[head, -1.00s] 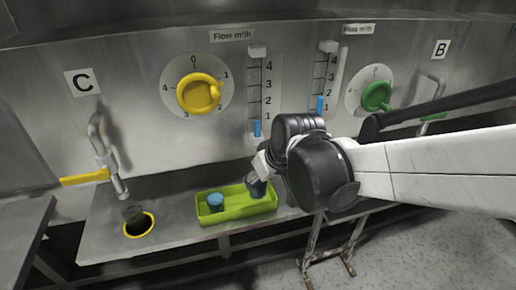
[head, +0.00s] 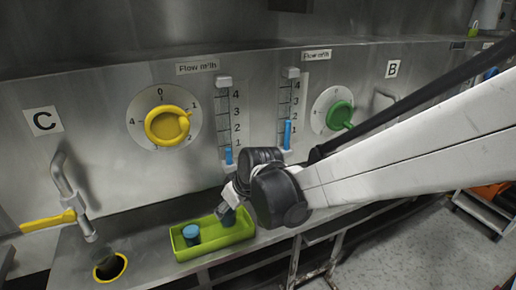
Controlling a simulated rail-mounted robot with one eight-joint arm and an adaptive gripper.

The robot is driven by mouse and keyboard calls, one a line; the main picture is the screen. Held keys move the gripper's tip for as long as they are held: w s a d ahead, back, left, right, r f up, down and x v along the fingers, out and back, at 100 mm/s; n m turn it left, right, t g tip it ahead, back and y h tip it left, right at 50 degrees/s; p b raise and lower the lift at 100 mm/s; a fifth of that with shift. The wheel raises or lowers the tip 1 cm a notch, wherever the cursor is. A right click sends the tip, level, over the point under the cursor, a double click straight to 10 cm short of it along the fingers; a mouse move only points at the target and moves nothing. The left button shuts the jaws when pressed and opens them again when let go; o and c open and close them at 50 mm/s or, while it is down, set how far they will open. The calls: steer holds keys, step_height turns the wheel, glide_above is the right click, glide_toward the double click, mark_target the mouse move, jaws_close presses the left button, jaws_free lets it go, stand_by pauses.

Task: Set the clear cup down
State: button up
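My gripper (head: 225,209) points down over the right part of a green tray (head: 206,255) on the steel bench. A bluish cup-like thing (head: 229,217) shows at the fingertips, inside the tray's outline. I cannot tell whether the fingers grip it or whether it touches the tray floor. A blue cup (head: 191,234) stands upright in the tray's left part, apart from my gripper. I cannot make out for sure which thing is the clear cup. A dark see-through shape shows at the yellow-ringed opening (head: 123,270), too dim to name.
A tap (head: 66,185) with a yellow handle (head: 48,221) stands above the opening at left. A yellow knob (head: 167,126), a green knob (head: 340,115) and two flow gauges are on the wall. Bare bench lies between opening and tray.

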mark_target(233, 216)
steer(key=shift+w+d+f, duration=0.3)
steer(key=shift+w+f, duration=0.35)
steer(key=shift+w, duration=0.15)
steer(key=shift+f, duration=1.9)
steer(key=shift+f, duration=0.15)
steer(key=o, duration=1.2)
steer(key=shift+o, duration=0.2)
